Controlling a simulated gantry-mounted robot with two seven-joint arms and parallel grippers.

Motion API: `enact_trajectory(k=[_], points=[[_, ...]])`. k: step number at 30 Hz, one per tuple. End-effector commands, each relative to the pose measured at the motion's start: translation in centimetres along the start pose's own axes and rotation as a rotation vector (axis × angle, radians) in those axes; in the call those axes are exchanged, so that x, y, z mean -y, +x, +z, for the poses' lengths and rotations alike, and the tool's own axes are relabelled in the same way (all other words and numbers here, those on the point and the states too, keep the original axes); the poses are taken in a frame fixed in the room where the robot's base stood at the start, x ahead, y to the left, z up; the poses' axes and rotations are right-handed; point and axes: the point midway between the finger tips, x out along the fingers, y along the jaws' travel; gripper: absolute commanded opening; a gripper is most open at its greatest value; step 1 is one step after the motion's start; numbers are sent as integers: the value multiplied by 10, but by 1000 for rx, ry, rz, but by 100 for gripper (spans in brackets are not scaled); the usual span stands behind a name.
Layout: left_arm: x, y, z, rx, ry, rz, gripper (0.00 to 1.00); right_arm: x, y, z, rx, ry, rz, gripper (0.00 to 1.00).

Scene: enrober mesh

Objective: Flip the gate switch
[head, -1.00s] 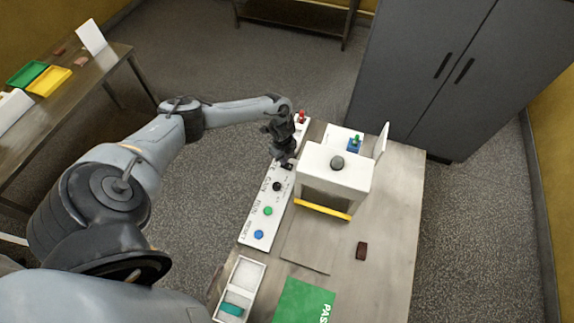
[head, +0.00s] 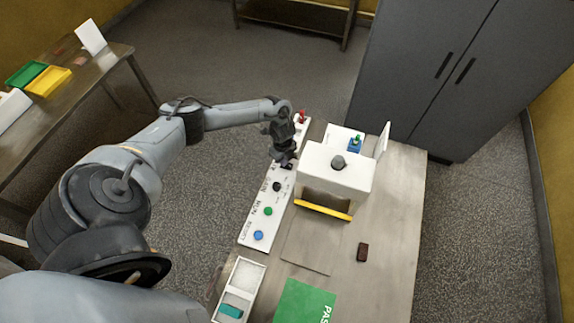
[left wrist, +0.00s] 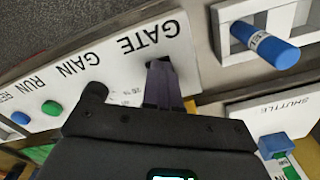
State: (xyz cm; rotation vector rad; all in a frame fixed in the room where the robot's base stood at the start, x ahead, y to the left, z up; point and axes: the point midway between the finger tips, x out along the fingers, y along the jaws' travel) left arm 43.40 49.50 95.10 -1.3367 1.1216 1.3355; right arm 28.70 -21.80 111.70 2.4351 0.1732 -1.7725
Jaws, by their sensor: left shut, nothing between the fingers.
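The white control panel (head: 247,236) runs along the left edge of the table. In the left wrist view the panel (left wrist: 105,65) carries the upside-down labels GATE, GAIN, RUN and a partly hidden one. My left gripper (head: 286,163) points down at the panel's GATE position, past the black GAIN knob (head: 277,186). In the left wrist view the fingers of my left gripper (left wrist: 161,68) are together, right by the GATE label, with nothing between them. The gate switch itself is hidden by the fingers, so I cannot tell its position or whether they touch it. My right gripper is out of view.
A green button (head: 268,211) and a blue button (head: 258,235) sit nearer on the panel. A white machine housing (head: 338,172) stands close to the right of my gripper. A blue cylinder (left wrist: 265,48) and a blue SHUTTLE part (left wrist: 273,145) stand nearby.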

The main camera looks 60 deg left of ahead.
Motion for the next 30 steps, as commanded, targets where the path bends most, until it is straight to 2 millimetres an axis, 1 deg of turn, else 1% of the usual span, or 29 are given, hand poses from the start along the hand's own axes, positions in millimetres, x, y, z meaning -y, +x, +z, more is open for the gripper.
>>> enact_trajectory(k=[4, 8, 30], points=[[-1, 0, 0, 1, -1, 1, 0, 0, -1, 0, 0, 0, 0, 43], [-1, -6, 0, 1, 0, 1, 0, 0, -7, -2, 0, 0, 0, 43], [-1, -65, 0, 1, 0, 1, 0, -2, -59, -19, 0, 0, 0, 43]])
